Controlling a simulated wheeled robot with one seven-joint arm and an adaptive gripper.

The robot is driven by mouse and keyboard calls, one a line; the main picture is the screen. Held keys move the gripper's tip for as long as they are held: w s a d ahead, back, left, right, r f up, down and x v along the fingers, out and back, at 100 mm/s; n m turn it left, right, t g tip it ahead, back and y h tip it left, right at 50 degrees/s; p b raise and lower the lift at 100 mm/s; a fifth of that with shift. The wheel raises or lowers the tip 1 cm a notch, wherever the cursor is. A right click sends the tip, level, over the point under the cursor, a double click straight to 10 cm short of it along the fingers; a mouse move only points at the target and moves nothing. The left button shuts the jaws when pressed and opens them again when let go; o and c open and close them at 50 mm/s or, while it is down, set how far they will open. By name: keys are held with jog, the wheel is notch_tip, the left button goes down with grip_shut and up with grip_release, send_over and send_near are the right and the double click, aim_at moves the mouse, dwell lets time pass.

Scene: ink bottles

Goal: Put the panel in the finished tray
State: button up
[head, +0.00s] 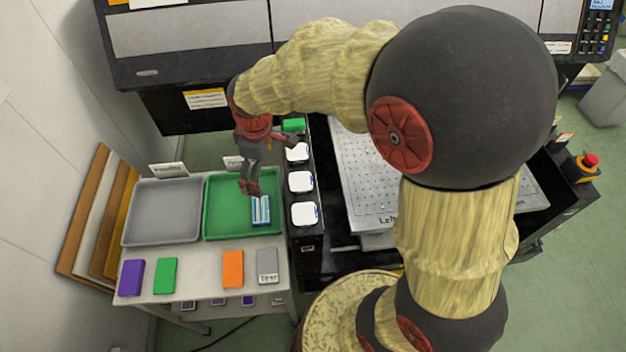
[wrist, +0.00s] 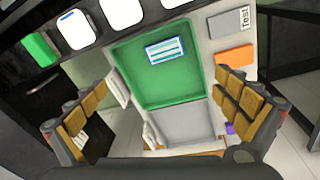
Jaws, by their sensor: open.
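A small white panel with blue stripes (head: 261,210) lies flat in the green tray (head: 218,230), near its right front corner. In the wrist view the panel (wrist: 165,51) lies near the top edge of the green tray (wrist: 160,91). A grey tray (head: 162,212) stands empty to the left. Each tray has a small white label card behind it; I cannot read the words. My gripper (head: 250,187) is above the green tray, behind and left of the panel. In the wrist view its fingers (wrist: 155,112) are spread wide with nothing between them.
Purple (head: 131,278), green (head: 165,275), orange (head: 233,269) and grey (head: 267,266) blocks lie along the table's front. White-topped ink bottles (head: 301,182) and a green one (head: 293,125) stand in the black rack to the right. The printer body rises behind.

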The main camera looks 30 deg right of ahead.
jog(key=s+d+r+m+t, duration=0.2)
jog(key=s+r+m, duration=0.3)
jog(key=s+r, duration=0.2)
jog(key=s+d+r+m+t, duration=0.2)
jog(key=s+r, duration=0.6)
jog(key=s, duration=0.4)
jog(key=d+m, duration=0.1)
jog(key=m, duration=0.1)
jog(key=shift+s+r+m, duration=0.15)
jog(key=shift+s+m, duration=0.15)
jog(key=shift+m, duration=0.1)
jog(key=shift+d, duration=0.1)
jog(key=shift+f+b, duration=1.05)
